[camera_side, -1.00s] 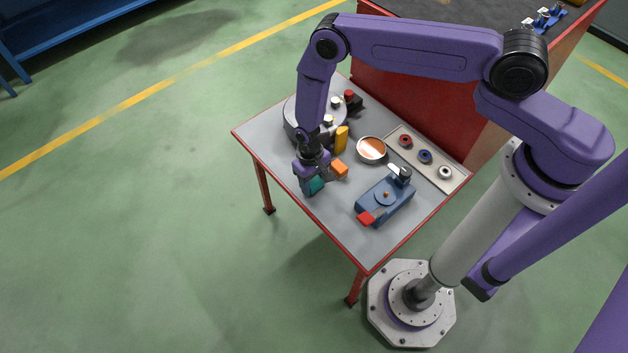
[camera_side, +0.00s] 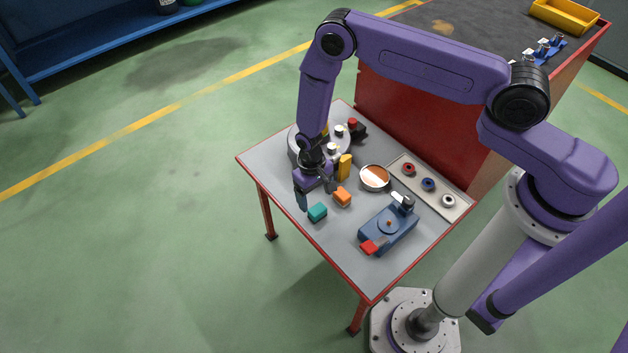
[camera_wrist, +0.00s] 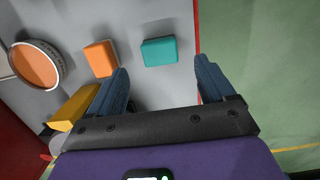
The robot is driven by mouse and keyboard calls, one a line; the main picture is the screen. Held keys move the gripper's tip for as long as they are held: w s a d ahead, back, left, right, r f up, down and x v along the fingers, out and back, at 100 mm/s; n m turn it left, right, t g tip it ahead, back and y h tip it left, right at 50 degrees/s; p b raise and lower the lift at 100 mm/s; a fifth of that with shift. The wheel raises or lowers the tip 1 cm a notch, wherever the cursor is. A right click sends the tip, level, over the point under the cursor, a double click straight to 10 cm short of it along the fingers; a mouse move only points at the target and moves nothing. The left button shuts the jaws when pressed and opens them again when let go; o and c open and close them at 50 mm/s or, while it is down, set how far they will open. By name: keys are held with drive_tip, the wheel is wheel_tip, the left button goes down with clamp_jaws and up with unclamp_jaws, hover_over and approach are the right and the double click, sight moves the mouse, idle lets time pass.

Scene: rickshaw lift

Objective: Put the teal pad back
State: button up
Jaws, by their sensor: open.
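The teal pad (camera_side: 317,212) is a small block lying on the grey table near its left edge. In the wrist view the teal pad (camera_wrist: 159,51) lies beyond my fingertips, between their lines and apart from both. My gripper (camera_side: 316,194) is open and empty, just behind the pad in the side view. In the wrist view both blue fingers of my gripper (camera_wrist: 160,78) are spread wide. An orange block (camera_side: 342,197) lies right of the pad; it also shows in the wrist view (camera_wrist: 101,58).
A yellow block (camera_side: 345,167) stands close to my gripper. A round copper-coloured dish (camera_side: 374,178), a blue fixture with a red tab (camera_side: 388,229) and a tray with several rings (camera_side: 452,211) are to the right. A grey round stand (camera_side: 301,134) is behind.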

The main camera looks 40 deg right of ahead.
drive_tip(key=shift+r, duration=3.1)
wheel_tip(320, 180, up, 11)
drive_tip(key=n, duration=0.3)
hover_over(313, 214)
drive_tip(key=s+d+r+n, duration=0.2)
drive_tip(key=s+r+n, duration=0.1)
drive_tip(key=s+r, duration=0.65)
drive_tip(key=s+d+r+n, duration=0.3)
drive_tip(key=s+d+r, duration=0.2)
drive_tip(key=s+r, duration=0.1)
drive_tip(key=s+d+r+n+t, duration=0.1)
drive_tip(key=s+d+r+n, duration=0.2)
drive_tip(key=s+d+r, duration=0.3)
drive_tip(key=s, duration=0.3)
drive_tip(key=shift+s+r+n+t, duration=0.15)
drive_tip(key=shift+n+t, duration=0.15)
drive_tip(key=shift+d, duration=0.1)
